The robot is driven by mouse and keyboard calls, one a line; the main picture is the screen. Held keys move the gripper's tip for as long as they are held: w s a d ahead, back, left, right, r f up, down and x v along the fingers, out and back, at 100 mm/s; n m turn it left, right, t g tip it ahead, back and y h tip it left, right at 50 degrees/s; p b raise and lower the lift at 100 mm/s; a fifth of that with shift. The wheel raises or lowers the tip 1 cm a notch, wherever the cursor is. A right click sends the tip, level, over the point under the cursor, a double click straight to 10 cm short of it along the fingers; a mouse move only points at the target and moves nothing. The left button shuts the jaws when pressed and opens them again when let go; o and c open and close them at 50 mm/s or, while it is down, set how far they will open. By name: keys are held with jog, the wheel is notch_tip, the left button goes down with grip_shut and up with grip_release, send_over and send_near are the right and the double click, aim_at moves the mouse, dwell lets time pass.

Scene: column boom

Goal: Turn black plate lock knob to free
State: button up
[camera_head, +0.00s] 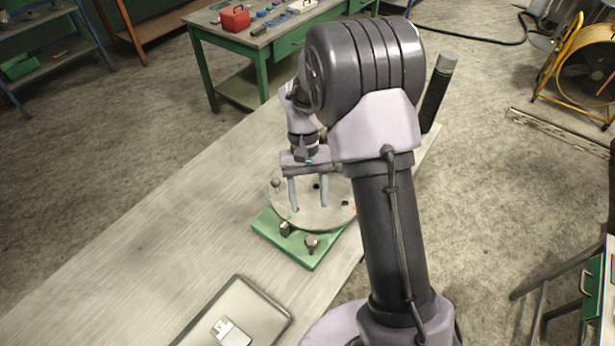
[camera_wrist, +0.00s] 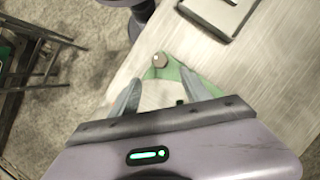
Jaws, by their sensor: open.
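A round grey plate (camera_head: 312,214) lies on a green base (camera_head: 309,262) on the long table. At the base's front edge stand a dark, blocky knob (camera_head: 285,229) and a grey round-topped knob (camera_head: 311,243). I cannot tell for sure which is the lock knob or how it is turned. My gripper (camera_head: 309,207) is open, its fingers pointing down over the plate, apart from both front knobs. In the wrist view, a grey knob (camera_wrist: 159,60) on a green corner (camera_wrist: 187,76) shows beyond and between the fingertips. My gripper body hides part of the plate there.
A grey tray (camera_head: 262,306) with a small light item (camera_head: 229,333) lies at the table's front. The table (camera_head: 130,245) is bare to the left. A green workbench (camera_head: 262,42) with a red box (camera_head: 235,18) stands behind. A yellow fan (camera_head: 585,65) is at right.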

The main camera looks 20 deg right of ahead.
jog(key=p+v, duration=0.1)
jog(key=v, duration=0.4)
jog(key=shift+w+r, duration=0.1)
jog(key=shift+r, duration=0.15)
jog(key=s+a+r+m+t+b, duration=0.1)
jog(key=s+a+r+t+b, duration=0.3)
jog(key=s+b, duration=0.5)
jog(key=s+a+f+m+t+y+b, duration=0.1)
jog(key=s+f+t+b, duration=0.1)
jog(key=s+t+b, duration=0.4)
jog(key=s+b, duration=0.2)
jog(key=s, duration=0.2)
jog(key=shift+s+f+m, duration=0.2)
jog(key=shift+f+m, duration=0.2)
